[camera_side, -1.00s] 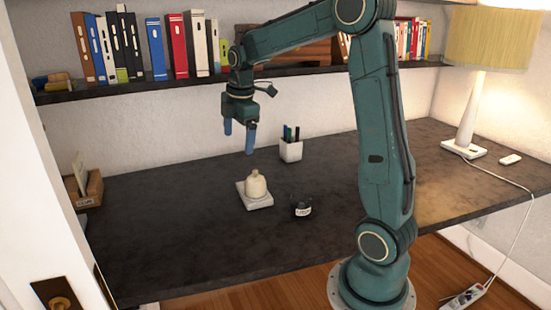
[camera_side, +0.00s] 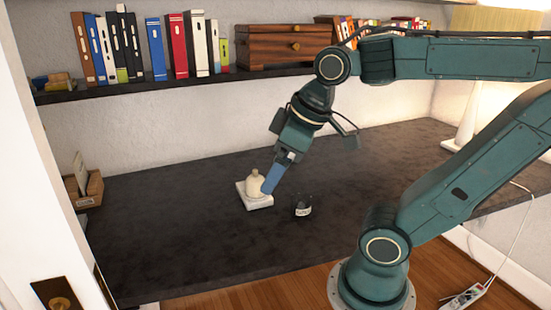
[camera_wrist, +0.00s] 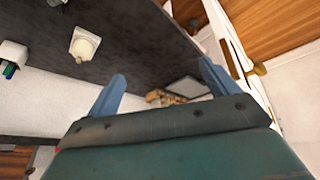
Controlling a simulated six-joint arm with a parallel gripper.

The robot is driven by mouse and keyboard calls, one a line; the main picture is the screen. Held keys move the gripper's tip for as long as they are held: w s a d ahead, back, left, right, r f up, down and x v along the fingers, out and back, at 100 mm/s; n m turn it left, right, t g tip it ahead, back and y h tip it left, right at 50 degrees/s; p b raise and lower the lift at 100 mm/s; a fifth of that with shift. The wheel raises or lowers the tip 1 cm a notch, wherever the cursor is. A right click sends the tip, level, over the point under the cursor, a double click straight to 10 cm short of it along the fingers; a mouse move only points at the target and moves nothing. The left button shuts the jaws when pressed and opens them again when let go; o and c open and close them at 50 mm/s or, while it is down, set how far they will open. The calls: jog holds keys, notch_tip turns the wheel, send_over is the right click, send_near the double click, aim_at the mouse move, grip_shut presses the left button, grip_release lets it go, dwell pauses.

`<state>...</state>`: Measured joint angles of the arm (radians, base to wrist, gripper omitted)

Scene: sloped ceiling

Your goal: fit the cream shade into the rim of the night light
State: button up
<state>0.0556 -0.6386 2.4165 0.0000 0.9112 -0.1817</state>
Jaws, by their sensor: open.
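The cream shade (camera_side: 254,183), a small dome with a knob on top, stands upright on a square white pad (camera_side: 262,204) on the dark desk. Both show at the upper left in the wrist view, the shade (camera_wrist: 86,43) on the pad (camera_wrist: 77,56). A small dark round body with a pale label (camera_side: 303,206), apparently the night light, stands to the right of the pad; its rim is unclear. My gripper (camera_side: 270,182) is tilted, its fingers overlapping the shade's right edge in the side view. In the wrist view my gripper (camera_wrist: 162,87) is open and empty, the shade outside its fingers.
A white pen cup (camera_wrist: 12,54) is at the left of the wrist view; my arm hides it in the side view. A wooden card holder (camera_side: 84,188) stands at the desk's left end. A shelf (camera_side: 150,86) with books runs above. The desk's front left is clear.

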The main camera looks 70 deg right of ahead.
jog(key=shift+s+a+f+m, duration=0.2)
jog(key=shift+s+m, duration=0.05)
jog(key=shift+s, duration=0.2)
jog(key=shift+s+a+f+m, duration=0.15)
jog(key=shift+s+f+m, duration=0.05)
jog(key=shift+s, duration=0.2)
jog(key=shift+s+a+f+m, duration=0.2)
jog(key=shift+s+m, duration=0.05)
jog(key=shift+s, duration=0.2)
